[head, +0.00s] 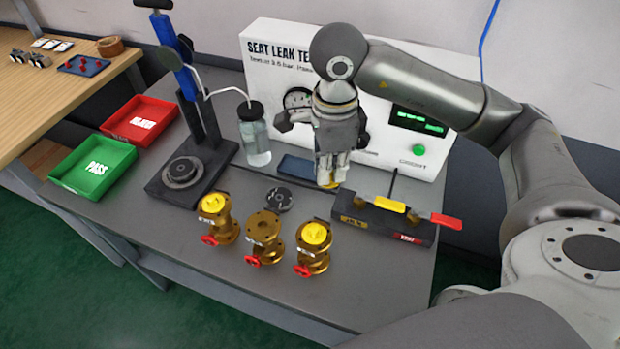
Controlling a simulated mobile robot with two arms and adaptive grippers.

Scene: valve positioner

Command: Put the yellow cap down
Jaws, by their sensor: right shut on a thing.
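My right gripper (328,175) comes in from the right and points down over the table, in front of the white test unit. It is shut on a yellow cap (331,186), of which only a small part shows below the fingers. I cannot tell whether the cap touches the table. A small dark blue tray (294,166) lies just left of the gripper. The middle brass valve (264,230) has an uncovered top. The left valve (218,218) and the right valve (314,246) have yellow tops. My left gripper is out of view.
A dark block (370,222) with yellow and red handles lies right of the valves. A dark disc (278,199) lies behind them. A clear bottle (255,138), a blue press (190,90), a red tray (138,107) and a green tray (120,155) stand further left.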

